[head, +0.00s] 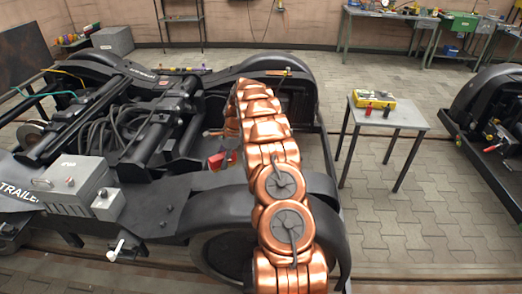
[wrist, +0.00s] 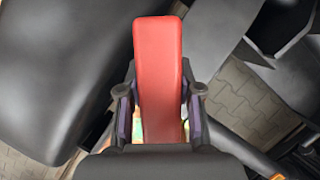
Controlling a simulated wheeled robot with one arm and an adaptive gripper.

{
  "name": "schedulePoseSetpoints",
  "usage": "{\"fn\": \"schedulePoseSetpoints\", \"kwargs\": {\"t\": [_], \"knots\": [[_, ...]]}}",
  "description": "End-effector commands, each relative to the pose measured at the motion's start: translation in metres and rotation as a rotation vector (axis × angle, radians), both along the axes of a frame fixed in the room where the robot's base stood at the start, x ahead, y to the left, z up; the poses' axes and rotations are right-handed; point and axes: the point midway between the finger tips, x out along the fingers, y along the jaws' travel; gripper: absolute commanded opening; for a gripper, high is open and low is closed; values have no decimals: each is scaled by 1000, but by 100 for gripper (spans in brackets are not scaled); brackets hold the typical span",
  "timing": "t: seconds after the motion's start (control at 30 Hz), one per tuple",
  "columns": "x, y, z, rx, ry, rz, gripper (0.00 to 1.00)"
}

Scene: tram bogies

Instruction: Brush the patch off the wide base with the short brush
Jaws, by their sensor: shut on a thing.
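In the wrist view my gripper (wrist: 160,92) is shut on a long red block with rounded ends (wrist: 158,50). It looks like the handle of the short brush, but no bristles show. In the head view a small red piece (head: 222,159) shows just left of my copper arm, over the middle of the black bogie (head: 150,215). My gripper is mostly hidden there behind the arm. I cannot make out the patch, and I cannot tell which part is the wide base. Dark bogie surfaces (wrist: 60,70) lie below the red block in the wrist view.
A small grey table (head: 410,117) with a yellow box (head: 375,101) stands right of the bogie. A second bogie (head: 492,105) is at the right edge. A grey control box (head: 72,185) sits on the near left of the bogie.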

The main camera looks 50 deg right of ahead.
Motion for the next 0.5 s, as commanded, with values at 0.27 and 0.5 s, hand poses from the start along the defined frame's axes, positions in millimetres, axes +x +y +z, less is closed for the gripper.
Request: {"fn": "schedulePoseSetpoints", "kwargs": {"t": [0.27, 0.5], "knots": [[-34, -112, 3, 1, 0, -461, 7], [-54, -155, 5, 0, 0, -643, 7]]}}
